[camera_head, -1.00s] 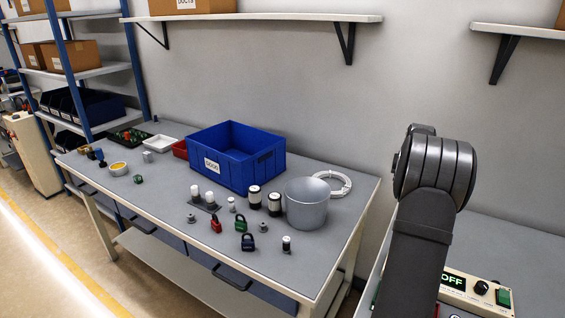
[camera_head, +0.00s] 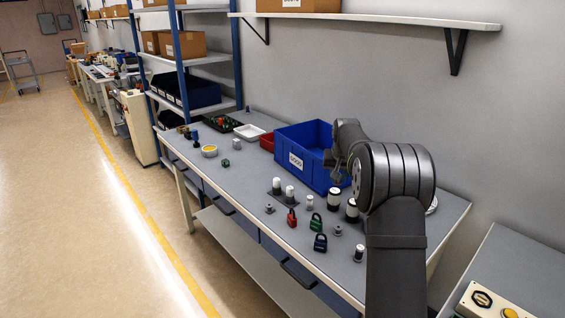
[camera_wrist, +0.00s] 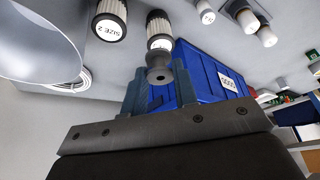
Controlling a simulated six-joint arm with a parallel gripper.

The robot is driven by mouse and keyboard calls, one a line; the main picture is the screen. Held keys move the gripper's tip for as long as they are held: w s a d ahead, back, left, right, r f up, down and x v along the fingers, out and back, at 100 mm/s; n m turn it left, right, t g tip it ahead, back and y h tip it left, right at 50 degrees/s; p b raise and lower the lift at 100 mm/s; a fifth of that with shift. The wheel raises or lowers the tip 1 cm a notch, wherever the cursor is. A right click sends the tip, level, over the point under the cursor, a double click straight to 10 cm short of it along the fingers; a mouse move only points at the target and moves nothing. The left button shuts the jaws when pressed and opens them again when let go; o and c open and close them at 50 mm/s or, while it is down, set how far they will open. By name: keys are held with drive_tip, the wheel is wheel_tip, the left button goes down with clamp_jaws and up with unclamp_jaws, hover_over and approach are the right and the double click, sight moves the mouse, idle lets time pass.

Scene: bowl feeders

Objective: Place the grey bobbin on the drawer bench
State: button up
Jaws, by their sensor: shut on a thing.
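My gripper (camera_wrist: 159,88) is shut on a grey bobbin (camera_wrist: 158,62), a small flanged spool with a hole in its face, held between the two fingertips in the wrist view.
A blue bin (camera_head: 300,150) stands at the back of the bench. A grey bucket (camera_wrist: 35,40) is close by. The bench's left-middle top is clearer.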

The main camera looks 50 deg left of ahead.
drive_tip(key=s+a, duration=0.4)
drive_tip(key=shift+n, duration=0.3)
drive_tip(key=f, duration=1)
drive_tip(key=shift+w+d+f, duration=0.25)
drive_tip(key=shift+f, duration=2.25)
drive_tip(key=shift+f, duration=0.15)
drive_tip(key=o, duration=0.9)
drive_tip(key=v, duration=1.2)
drive_tip(key=shift+d, duration=0.1)
